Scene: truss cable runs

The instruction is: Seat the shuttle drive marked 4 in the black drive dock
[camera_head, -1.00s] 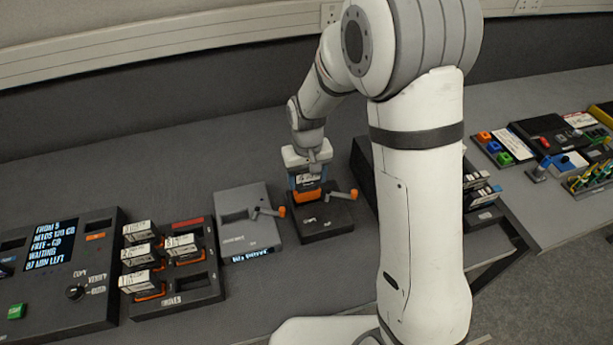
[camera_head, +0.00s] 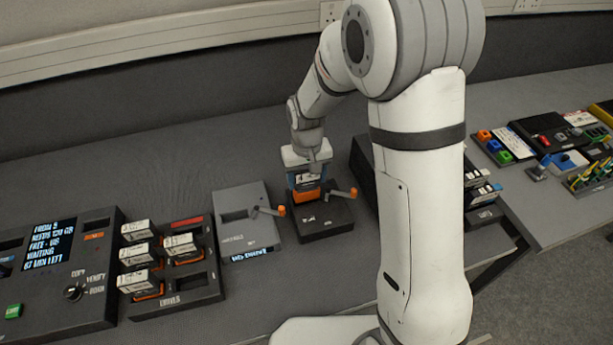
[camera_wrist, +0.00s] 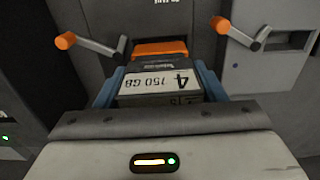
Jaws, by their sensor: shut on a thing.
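The shuttle drive marked 4 (camera_wrist: 160,84) has a white label reading 4 and 150 GB, and an orange end (camera_head: 307,196). My gripper (camera_head: 306,176) is shut on it, with a blue finger on each side in the wrist view (camera_wrist: 161,88). The black drive dock (camera_head: 325,224) has an orange-tipped lever on its right. The drive is upright at the dock's slot, its orange end low over the dock's top. I cannot tell how deep it sits, as the slot is hidden behind the drive and gripper.
A grey dock (camera_head: 238,233) with a similar orange-tipped lever (camera_head: 278,210) stands close on the left, its screen lit. Further left is a drive rack (camera_head: 190,305) with several drives and a console (camera_head: 95,295). A dark box (camera_head: 362,170) stands close on the right.

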